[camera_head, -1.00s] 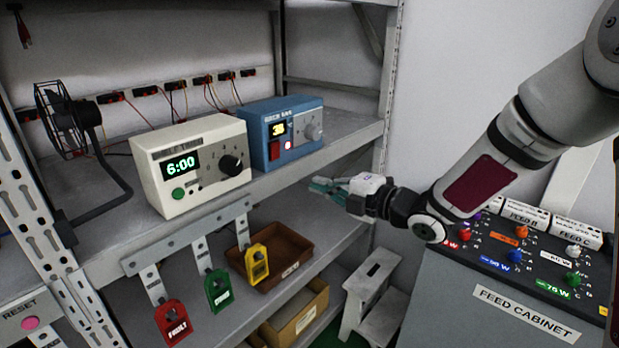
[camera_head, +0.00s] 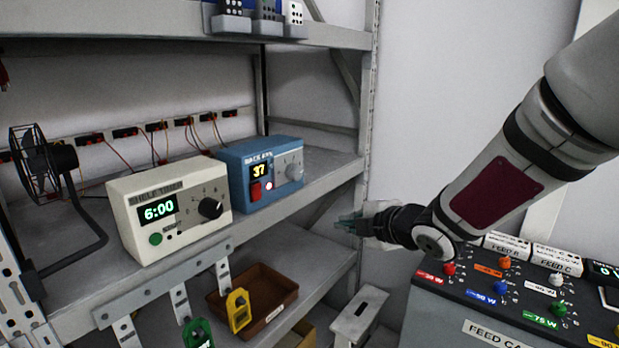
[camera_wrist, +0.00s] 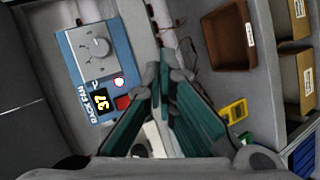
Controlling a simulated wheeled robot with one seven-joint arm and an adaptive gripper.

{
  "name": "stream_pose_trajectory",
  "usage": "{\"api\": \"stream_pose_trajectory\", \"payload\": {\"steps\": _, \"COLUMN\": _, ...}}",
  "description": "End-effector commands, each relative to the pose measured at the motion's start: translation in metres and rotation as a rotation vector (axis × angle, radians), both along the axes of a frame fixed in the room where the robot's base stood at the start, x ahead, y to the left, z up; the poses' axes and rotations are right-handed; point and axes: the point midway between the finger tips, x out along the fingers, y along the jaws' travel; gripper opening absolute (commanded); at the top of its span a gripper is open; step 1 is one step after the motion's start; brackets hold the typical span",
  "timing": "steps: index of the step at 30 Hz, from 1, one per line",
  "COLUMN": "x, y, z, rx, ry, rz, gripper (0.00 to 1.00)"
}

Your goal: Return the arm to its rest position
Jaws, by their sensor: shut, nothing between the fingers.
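My gripper (camera_head: 352,222) is in front of the shelf, right of the blue rack fan box (camera_head: 262,172), and apart from it. In the wrist view my gripper's teal fingers (camera_wrist: 165,85) come together at their tips, with nothing between them. The rack fan box (camera_wrist: 97,70) shows there at the left, with a display of 37, a grey knob and a lit lamp. My arm reaches in from the upper right of the head view, above the feed cabinet (camera_head: 490,335).
A cream shelf timer (camera_head: 170,209) showing 6:00 and a black fan (camera_head: 40,165) stand on the shelf. Yellow (camera_head: 239,310) and green (camera_head: 197,333) tags hang below, near a brown tray (camera_head: 285,287). A step stool (camera_head: 357,316) stands on the floor. Open space lies around my gripper.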

Motion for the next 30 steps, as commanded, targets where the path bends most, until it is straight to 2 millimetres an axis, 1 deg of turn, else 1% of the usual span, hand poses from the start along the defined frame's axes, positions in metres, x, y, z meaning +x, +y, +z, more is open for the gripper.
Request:
{"api": "stream_pose_trajectory", "payload": {"steps": 1, "x": -0.008, "y": -0.016, "z": 0.011, "rx": 0.001, "ry": 0.04, "rz": -0.094, "gripper": 0.0}}
{"api": "stream_pose_trajectory", "payload": {"steps": 3, "x": -0.021, "y": -0.039, "z": 0.02, "rx": 0.024, "ry": 0.107, "rz": -0.239, "gripper": 0.0}}
{"api": "stream_pose_trajectory", "payload": {"steps": 5, "x": -0.036, "y": -0.058, "z": 0.027, "rx": 0.056, "ry": 0.162, "rz": -0.363, "gripper": 0.0}}
{"api": "stream_pose_trajectory", "payload": {"steps": 6, "x": -0.047, "y": -0.071, "z": 0.032, "rx": 0.083, "ry": 0.198, "rz": -0.446, "gripper": 0.0}}
{"api": "stream_pose_trajectory", "payload": {"steps": 8, "x": -0.068, "y": -0.087, "z": 0.038, "rx": 0.134, "ry": 0.249, "rz": -0.569, "gripper": 0.0}}
{"api": "stream_pose_trajectory", "payload": {"steps": 9, "x": -0.083, "y": -0.097, "z": 0.042, "rx": 0.171, "ry": 0.283, "rz": -0.65, "gripper": 0.0}}
{"api": "stream_pose_trajectory", "payload": {"steps": 11, "x": -0.108, "y": -0.11, "z": 0.046, "rx": 0.237, "ry": 0.335, "rz": -0.768, "gripper": 0.0}}
{"api": "stream_pose_trajectory", "payload": {"steps": 13, "x": -0.139, "y": -0.122, "z": 0.049, "rx": 0.322, "ry": 0.399, "rz": -0.902, "gripper": 0.0}}
{"api": "stream_pose_trajectory", "payload": {"steps": 16, "x": -0.188, "y": -0.131, "z": 0.051, "rx": 0.457, "ry": 0.497, "rz": -1.079, "gripper": 0.0}}
{"api": "stream_pose_trajectory", "payload": {"steps": 17, "x": -0.203, "y": -0.132, "z": 0.05, "rx": 0.498, "ry": 0.529, "rz": -1.129, "gripper": 0.0}}
{"api": "stream_pose_trajectory", "payload": {"steps": 18, "x": -0.223, "y": -0.132, "z": 0.049, "rx": 0.553, "ry": 0.573, "rz": -1.191, "gripper": 0.0}}
{"api": "stream_pose_trajectory", "payload": {"steps": 20, "x": -0.251, "y": -0.131, "z": 0.046, "rx": 0.632, "ry": 0.638, "rz": -1.272, "gripper": 0.0}}
{"api": "stream_pose_trajectory", "payload": {"steps": 21, "x": -0.269, "y": -0.128, "z": 0.044, "rx": 0.679, "ry": 0.681, "rz": -1.32, "gripper": 0.0}}
{"api": "stream_pose_trajectory", "payload": {"steps": 24, "x": -0.305, "y": -0.121, "z": 0.039, "rx": 0.772, "ry": 0.778, "rz": -1.412, "gripper": 0.0}}
{"api": "stream_pose_trajectory", "payload": {"steps": 27, "x": -0.328, "y": -0.115, "z": 0.036, "rx": 0.828, "ry": 0.849, "rz": -1.469, "gripper": 0.0}}
{"api": "stream_pose_trajectory", "payload": {"steps": 30, "x": -0.34, "y": -0.111, "z": 0.034, "rx": 0.854, "ry": 0.885, "rz": -1.496, "gripper": 0.0}}
